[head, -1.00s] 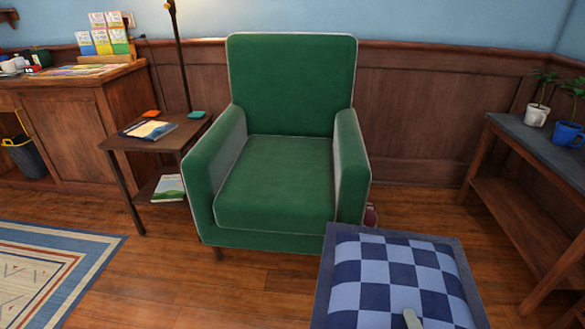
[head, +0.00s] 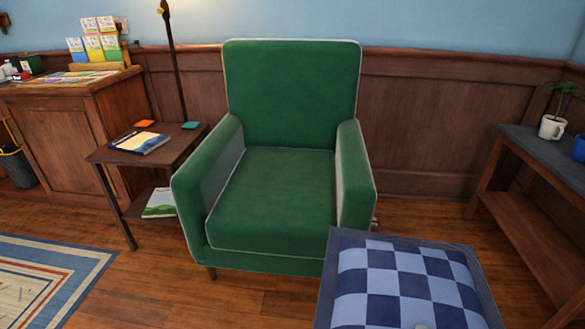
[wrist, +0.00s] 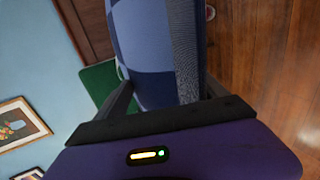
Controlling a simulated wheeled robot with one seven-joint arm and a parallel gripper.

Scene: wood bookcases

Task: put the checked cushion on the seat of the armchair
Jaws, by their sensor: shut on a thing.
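The checked cushion (head: 400,285), in light and dark blue squares with a dark blue border, is at the lower right of the head view, in front of the armchair and apart from its seat. The green armchair (head: 290,95) stands in the middle, facing me, and its seat (head: 275,195) is bare. In the wrist view my gripper (wrist: 165,98) is shut on the cushion (wrist: 150,50), one dark finger on each side of it. The gripper is almost wholly hidden in the head view. A bit of green shows left of the cushion in the wrist view (wrist: 98,84).
A side table (head: 165,155) with a book and coasters stands left of the armchair, a floor lamp (head: 172,70) behind it. A wood cabinet (head: 70,130) is at far left. A console table (head: 520,150) with potted plants is at right. Bare floor (head: 240,300) lies in front.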

